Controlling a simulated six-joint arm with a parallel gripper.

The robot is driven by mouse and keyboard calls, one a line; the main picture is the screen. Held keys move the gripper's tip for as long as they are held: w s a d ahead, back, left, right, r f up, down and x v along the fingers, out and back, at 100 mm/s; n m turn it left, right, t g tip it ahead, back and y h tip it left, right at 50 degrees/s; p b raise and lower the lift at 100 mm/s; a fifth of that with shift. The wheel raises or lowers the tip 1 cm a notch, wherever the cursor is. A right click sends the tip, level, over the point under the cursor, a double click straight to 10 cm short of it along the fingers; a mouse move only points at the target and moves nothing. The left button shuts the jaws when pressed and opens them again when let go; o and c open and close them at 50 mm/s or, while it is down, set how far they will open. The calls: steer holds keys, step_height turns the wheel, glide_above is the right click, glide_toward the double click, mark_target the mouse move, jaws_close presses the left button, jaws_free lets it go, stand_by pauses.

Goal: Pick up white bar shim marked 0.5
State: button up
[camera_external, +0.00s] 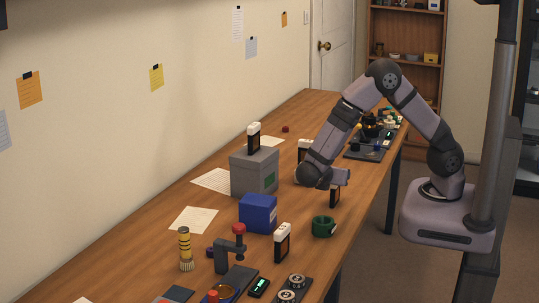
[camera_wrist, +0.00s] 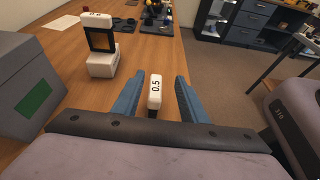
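The white bar shim marked 0.5 (camera_wrist: 155,92) stands upright between the two blue fingers of my gripper (camera_wrist: 159,78) in the wrist view, its label facing up. A gap shows on each side of it, so the fingers are open and not pressing on it. In the external view my gripper (camera_external: 336,179) is low over the table. A dark-framed piece (camera_external: 335,197) shows right under it, its top hidden by the gripper.
Similar white-topped pieces stand on the grey box (camera_external: 254,172), behind my arm (camera_external: 304,146) and nearer the front (camera_external: 282,241). In the wrist view the grey box (camera_wrist: 30,85) is close at left.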

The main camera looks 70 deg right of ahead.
steer(key=shift+w+a+f, duration=0.15)
steer(key=shift+a+f, duration=0.25)
steer(key=shift+f, duration=0.05)
steer(key=shift+x, duration=0.95)
steer(key=shift+w+f+p+x, duration=0.15)
steer(key=shift+p+x, duration=0.25)
steer(key=shift+x, duration=1)
steer(key=shift+w+f+p+x, duration=0.1)
steer(key=shift+f+p+x, duration=0.2)
steer(key=shift+x, duration=1.05)
steer(key=shift+a+r, duration=0.15)
jaws_close()
